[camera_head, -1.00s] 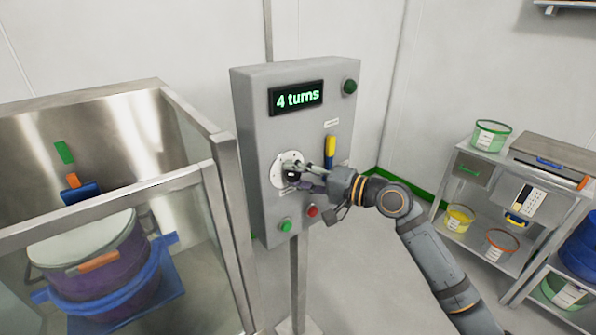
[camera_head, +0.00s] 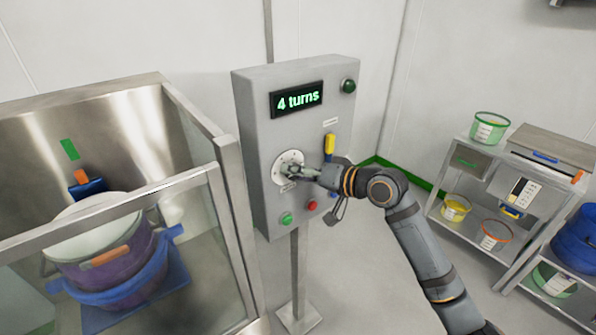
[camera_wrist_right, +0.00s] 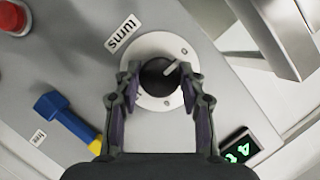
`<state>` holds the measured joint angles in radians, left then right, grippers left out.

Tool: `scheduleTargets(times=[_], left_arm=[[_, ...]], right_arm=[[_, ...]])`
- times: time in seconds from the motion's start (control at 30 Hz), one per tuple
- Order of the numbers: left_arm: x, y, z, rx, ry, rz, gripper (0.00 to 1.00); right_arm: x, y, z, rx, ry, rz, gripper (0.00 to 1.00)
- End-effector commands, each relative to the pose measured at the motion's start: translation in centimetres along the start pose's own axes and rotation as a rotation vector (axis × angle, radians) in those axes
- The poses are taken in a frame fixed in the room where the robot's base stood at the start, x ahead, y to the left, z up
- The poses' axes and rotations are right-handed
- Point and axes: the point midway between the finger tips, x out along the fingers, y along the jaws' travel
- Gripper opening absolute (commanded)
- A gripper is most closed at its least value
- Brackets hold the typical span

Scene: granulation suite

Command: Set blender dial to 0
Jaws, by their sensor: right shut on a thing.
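The blender dial is a black knob with a pale pointer line on a round white plate (camera_head: 280,166), on the front of a grey control box (camera_head: 262,135). The dial (camera_wrist_right: 158,77) shows clearly in the right wrist view. My right gripper (camera_wrist_right: 160,80) is shut on the dial, one finger on each side. In the head view the right gripper (camera_head: 296,172) covers most of the knob. The display (camera_head: 297,99) above the dial reads "4 turns" in green. My left gripper is not in view.
A yellow-and-blue handle (camera_head: 329,146) is right of the dial. Below are a green button (camera_head: 286,219) and a red button (camera_head: 311,206). A metal-framed enclosure (camera_head: 190,185) with a drum stands left; a shelf rack (camera_head: 465,185) with tubs stands right.

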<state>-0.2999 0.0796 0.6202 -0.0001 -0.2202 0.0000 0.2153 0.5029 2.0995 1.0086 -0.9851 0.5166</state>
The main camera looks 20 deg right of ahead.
Motion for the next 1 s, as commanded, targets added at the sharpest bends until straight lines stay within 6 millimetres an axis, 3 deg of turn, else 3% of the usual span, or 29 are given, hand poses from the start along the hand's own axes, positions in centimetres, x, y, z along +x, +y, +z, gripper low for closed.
scheduleTargets(times=[0.4,0.43,0.57,0.87,1.0], left_arm=[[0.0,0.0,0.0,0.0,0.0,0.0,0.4],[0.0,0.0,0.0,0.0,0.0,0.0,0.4],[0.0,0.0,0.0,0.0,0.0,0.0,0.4],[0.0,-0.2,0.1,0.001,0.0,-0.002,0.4],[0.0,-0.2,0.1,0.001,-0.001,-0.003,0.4]], right_arm=[[0.1,0.3,0.3,-0.004,-0.007,0.008,0.09],[0.1,0.3,0.3,-0.004,-0.007,0.008,0.43],[0.0,0.2,0.2,-0.004,-0.006,0.006,0.61],[0.0,0.1,0.1,-0.005,-0.002,0.004,0.64],[-0.3,-0.9,-0.9,-0.008,-0.001,0.002,0.64]])
